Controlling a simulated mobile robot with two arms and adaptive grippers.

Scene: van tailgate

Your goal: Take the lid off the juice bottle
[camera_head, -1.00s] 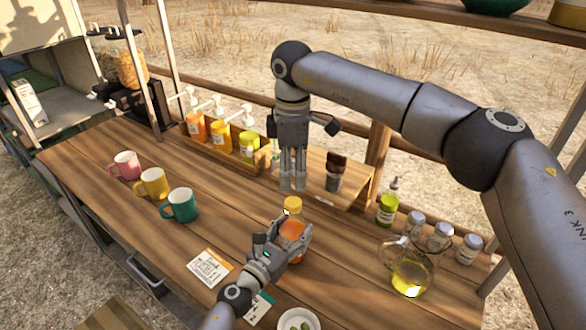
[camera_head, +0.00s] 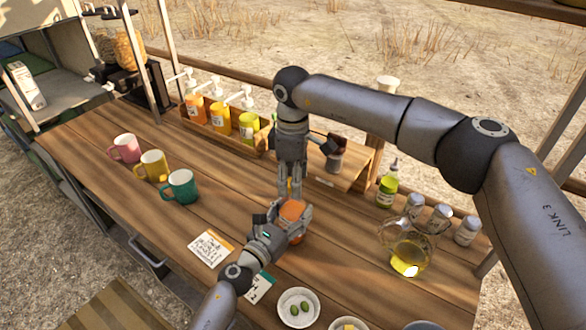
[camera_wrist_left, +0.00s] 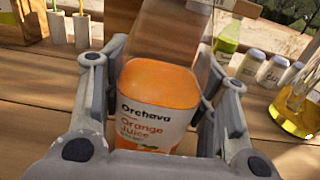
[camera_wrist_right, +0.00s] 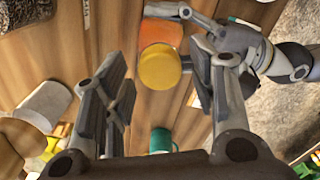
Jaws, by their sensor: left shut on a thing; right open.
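The juice bottle is clear, with orange juice and an "Orchava Orange Juice" label (camera_wrist_left: 147,115). It stands upright in the left wrist view, and its orange part (camera_head: 291,212) shows in the head view. My left gripper (camera_head: 284,219) is shut around its body. The yellow lid (camera_wrist_right: 161,66) shows in the right wrist view, between my right gripper's spread fingers and nearer the right one. My right gripper (camera_head: 290,193) points down over the bottle top, open. In the head view its fingers mostly hide the lid. I cannot tell if either finger touches it.
Pink, yellow and teal mugs (camera_head: 180,187) stand left on the table. A pump-bottle rack (camera_head: 222,132) is behind. To the right are a green bottle (camera_head: 387,187), several small jars (camera_head: 467,231) and an oil pitcher (camera_head: 408,258). A bowl (camera_head: 298,308) and cards (camera_head: 211,247) lie in front.

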